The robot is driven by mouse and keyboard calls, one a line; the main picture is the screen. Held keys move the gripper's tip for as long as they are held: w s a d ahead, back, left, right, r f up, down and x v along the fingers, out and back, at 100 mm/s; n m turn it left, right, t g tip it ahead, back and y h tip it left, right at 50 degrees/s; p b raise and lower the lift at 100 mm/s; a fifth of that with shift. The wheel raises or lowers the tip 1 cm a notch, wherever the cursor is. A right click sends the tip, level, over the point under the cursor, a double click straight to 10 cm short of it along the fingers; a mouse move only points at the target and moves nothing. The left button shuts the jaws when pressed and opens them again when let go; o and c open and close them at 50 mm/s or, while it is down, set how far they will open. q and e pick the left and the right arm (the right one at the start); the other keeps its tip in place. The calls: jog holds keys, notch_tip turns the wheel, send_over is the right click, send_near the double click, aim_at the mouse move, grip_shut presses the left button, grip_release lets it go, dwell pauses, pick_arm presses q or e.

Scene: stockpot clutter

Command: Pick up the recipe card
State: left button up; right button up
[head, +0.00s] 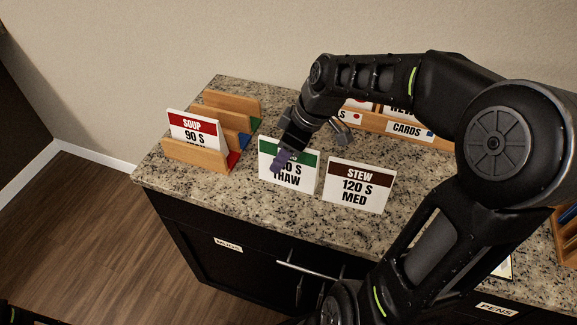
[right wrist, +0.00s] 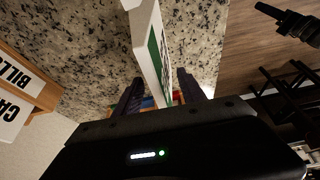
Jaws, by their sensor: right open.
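A white card with a green band (head: 290,164) and partly covered text ending in "THAW" stands upright on the granite counter. A brown-banded STEW card (head: 357,186) stands to its right. A red-banded SOUP card (head: 192,130) sits in a wooden rack to the left. My right gripper (head: 280,160) is open at the green-banded card and hides part of its text. In the right wrist view the green-banded card (right wrist: 154,55) reaches down between the open fingers, with no clear sign of a grip. A dark shape at the upper right (right wrist: 290,22) looks like my left gripper; its jaws are unclear.
The wooden rack (head: 195,155) has several dividers with coloured ends. A wooden holder labelled CARDS (head: 405,130) stands at the back, partly behind my right arm. The counter (head: 240,205) is clear in front of the green-banded card, up to its front edge.

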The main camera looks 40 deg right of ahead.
jog(key=shift+c, duration=0.6)
grip_shut()
jog(key=shift+r+p, duration=0.35)
jog(key=shift+p, duration=0.1)
notch_tip(320, 180, up, 10)
jog(key=shift+f+b, duration=0.1)
jog(key=shift+b, duration=0.25)
